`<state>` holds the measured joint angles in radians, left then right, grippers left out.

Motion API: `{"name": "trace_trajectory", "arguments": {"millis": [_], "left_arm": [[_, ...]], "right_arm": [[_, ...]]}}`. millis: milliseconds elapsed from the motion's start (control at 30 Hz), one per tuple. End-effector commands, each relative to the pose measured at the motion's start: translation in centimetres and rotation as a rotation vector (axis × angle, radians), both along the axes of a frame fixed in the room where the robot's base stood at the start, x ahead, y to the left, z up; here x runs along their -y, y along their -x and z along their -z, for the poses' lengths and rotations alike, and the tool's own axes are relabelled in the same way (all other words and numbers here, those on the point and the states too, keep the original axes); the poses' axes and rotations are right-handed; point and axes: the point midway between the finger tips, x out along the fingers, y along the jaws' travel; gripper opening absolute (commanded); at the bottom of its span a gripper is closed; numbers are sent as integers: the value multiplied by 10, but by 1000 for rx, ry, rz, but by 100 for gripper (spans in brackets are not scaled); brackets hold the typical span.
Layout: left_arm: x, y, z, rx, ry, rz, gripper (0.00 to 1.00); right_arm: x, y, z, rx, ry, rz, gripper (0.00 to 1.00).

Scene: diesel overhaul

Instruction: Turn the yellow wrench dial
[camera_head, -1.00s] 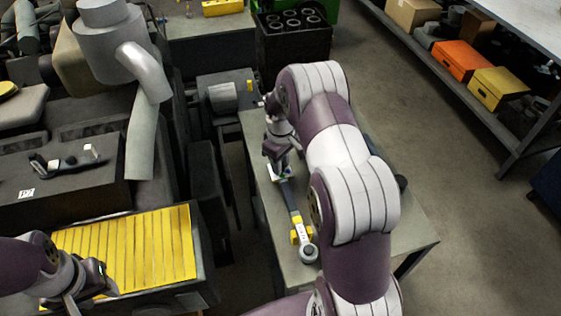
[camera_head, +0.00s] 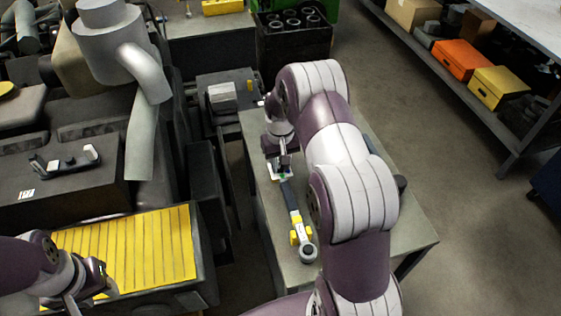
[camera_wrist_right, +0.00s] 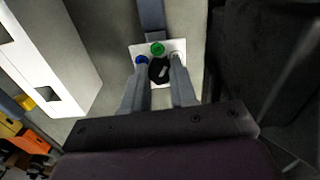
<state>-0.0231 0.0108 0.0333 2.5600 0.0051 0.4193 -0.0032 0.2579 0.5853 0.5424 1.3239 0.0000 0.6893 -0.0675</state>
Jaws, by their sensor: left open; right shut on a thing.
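A long wrench (camera_head: 294,208) with a dark handle, yellow blocks (camera_head: 301,232) and a round grey head lies on the workbench. At its far end is a small white plate (camera_wrist_right: 143,49) with blue, green and white round pieces and a black knob (camera_wrist_right: 159,70) with a white mark. My right gripper (camera_head: 283,172) points down there. In the right wrist view its fingers (camera_wrist_right: 160,76) are shut on the black knob, one on each side. My left gripper (camera_head: 92,290) is open and empty beside the yellow slatted surface, far from the wrench.
The workbench (camera_head: 375,243) is mostly bare near the wrench, partly hidden by my right arm. A large engine (camera_head: 70,150) with a grey pipe stands at left. Behind the bench is a black crate (camera_head: 292,43). A shelf with boxes (camera_head: 462,60) is at right.

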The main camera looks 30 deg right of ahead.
Motion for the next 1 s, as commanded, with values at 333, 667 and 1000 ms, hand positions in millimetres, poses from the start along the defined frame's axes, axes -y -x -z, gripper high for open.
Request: {"name": "trace_trajectory", "arguments": {"millis": [333, 667, 1000], "left_arm": [[0, 0, -1, 0, 0, 0, 43], [0, 0, -1, 0, 0, 0, 43], [0, 0, -2, 0, 0, 0, 43]], "right_arm": [[0, 0, 0, 0, 0, 275, 0], [-1, 0, 0, 0, 0, 426, 0], [-1, 0, 0, -1, 0, 465, 0]]}}
